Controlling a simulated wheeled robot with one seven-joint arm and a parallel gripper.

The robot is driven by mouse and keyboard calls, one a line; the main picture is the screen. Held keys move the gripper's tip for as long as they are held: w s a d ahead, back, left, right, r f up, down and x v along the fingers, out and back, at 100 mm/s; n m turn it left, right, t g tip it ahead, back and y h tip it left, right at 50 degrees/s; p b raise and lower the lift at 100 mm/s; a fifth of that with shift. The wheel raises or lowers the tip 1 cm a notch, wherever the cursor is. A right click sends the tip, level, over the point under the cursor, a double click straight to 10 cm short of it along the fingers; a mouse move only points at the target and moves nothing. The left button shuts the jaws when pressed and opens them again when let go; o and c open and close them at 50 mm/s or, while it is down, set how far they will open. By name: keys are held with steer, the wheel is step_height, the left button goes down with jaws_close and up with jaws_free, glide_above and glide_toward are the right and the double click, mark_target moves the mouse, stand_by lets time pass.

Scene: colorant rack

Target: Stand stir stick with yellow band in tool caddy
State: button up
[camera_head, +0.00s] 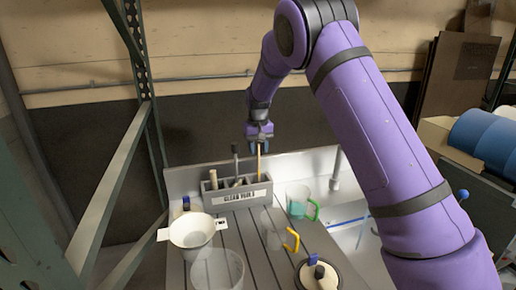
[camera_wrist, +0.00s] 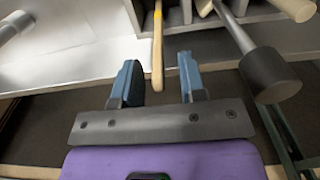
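The wooden stir stick (camera_head: 258,163) stands nearly upright at the right end of the grey tool caddy (camera_head: 209,204), its lower part hidden by the caddy's front. In the wrist view, the stick (camera_wrist: 158,60) shows its yellow band (camera_wrist: 157,17) near the caddy's dividers (camera_wrist: 175,14). My gripper (camera_head: 259,149) is just above the caddy at the stick's upper end. In the wrist view, my gripper's blue fingers (camera_wrist: 158,75) are apart, with the stick's end between them and gaps on both sides.
A dark-headed tool (camera_head: 235,152) and a pale-handled tool (camera_head: 213,180) stand in the caddy left of the stick. A white funnel (camera_head: 191,231), a clear container (camera_head: 217,270), a green-handled cup (camera_head: 299,198) and a yellow-handled cup (camera_head: 277,232) stand in front. A metal rack post is at left.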

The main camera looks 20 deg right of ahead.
step_height(320, 180, up, 11)
steer(key=shift+f, duration=0.1)
stand_by(0.4)
